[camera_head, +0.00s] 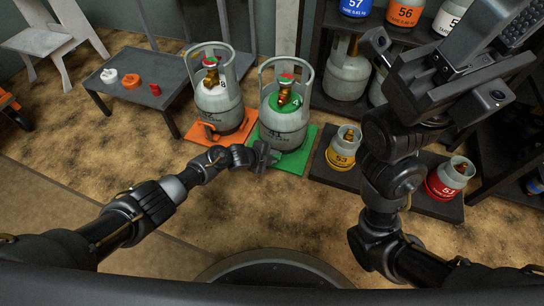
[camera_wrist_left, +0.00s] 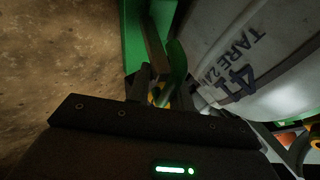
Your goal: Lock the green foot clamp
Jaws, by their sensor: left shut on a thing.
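The green scale (camera_head: 292,160) lies on the floor with a grey gas cylinder (camera_head: 285,127) upright on it. The cylinder also fills the right of the left wrist view (camera_wrist_left: 240,60), marked 41. My left gripper (camera_head: 262,157) is at the front left edge of the green scale, low beside the cylinder. In the left wrist view the green foot clamp (camera_wrist_left: 177,62) shows as a narrow green piece at my left gripper's fingers (camera_wrist_left: 160,88), which are shut on it. Its lower end is hidden by the fingers. My right gripper (camera_head: 485,65) is raised at the upper right; its fingertips are unclear.
An orange scale (camera_head: 198,140) with another cylinder (camera_head: 218,100) stands to the left. A dark platform (camera_head: 325,172) with small cylinders stands to the right. The floor in front is clear.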

